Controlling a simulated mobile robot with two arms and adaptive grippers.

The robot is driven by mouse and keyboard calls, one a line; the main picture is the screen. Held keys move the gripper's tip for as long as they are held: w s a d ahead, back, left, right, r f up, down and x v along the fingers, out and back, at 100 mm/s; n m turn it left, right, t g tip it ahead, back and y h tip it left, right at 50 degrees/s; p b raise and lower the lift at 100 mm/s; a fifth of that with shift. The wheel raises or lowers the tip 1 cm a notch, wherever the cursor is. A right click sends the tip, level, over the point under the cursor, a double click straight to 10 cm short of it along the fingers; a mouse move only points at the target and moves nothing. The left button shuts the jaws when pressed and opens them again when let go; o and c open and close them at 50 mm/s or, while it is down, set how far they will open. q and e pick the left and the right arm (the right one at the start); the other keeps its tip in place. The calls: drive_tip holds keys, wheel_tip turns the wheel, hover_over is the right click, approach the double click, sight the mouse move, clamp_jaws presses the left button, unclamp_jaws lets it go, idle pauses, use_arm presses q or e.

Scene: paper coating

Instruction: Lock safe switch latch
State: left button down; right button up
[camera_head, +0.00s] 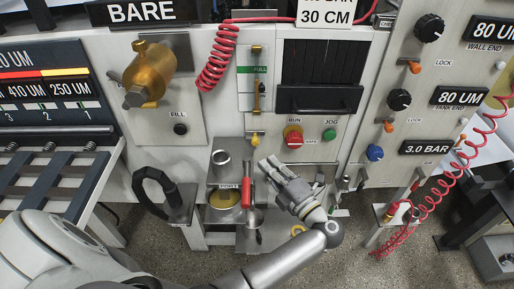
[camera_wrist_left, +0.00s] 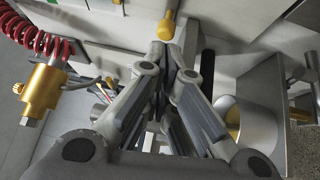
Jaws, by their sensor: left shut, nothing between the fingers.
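The red safe switch (camera_head: 294,137) on its yellow base sits on the white panel, with the labels RUN above and SAFE at its lower right. I cannot make out a separate latch or its position. My left gripper (camera_head: 268,164) is shut and empty, below and slightly left of the switch, its fingers pointing up toward the panel. In the left wrist view the closed gripper (camera_wrist_left: 172,62) points toward a yellow knob (camera_wrist_left: 166,28), just beyond the fingertips. The red switch does not show clearly there. My right gripper is not in view.
A green JOG button (camera_head: 329,135) is right of the switch. A yellow-tipped lever (camera_head: 255,139) hangs at its left. A shelf with a red-handled tool (camera_head: 246,192) and cups is below. Red coiled hoses (camera_head: 218,58) hang nearby. Orange levers (camera_head: 388,127) marked LOCK are at the right.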

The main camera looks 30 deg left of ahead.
sight(248, 151)
use_arm(q)
drive_tip(key=shift+s+d+r+n+g+h, duration=0.3)
drive_tip(key=shift+s+d+n+g, duration=0.05)
drive_tip(key=shift+n+g, duration=0.35)
drive_tip(key=shift+s+d+r+n+g+h, duration=0.3)
drive_tip(key=shift+s+n+g, duration=0.05)
drive_tip(key=shift+n+g, duration=0.35)
drive_tip(key=shift+a, duration=0.1)
drive_tip(key=p+x, duration=0.2)
drive_tip(key=x, duration=0.6)
drive_tip(key=shift+a+r+p, duration=0.1)
drive_tip(key=shift+a+p, duration=0.15)
drive_tip(key=shift+p, duration=0.05)
drive_tip(key=shift+w+a, duration=0.25)
drive_tip(key=shift+a, duration=0.4)
drive_tip(key=shift+d+f, duration=0.1)
drive_tip(key=shift+f, duration=0.15)
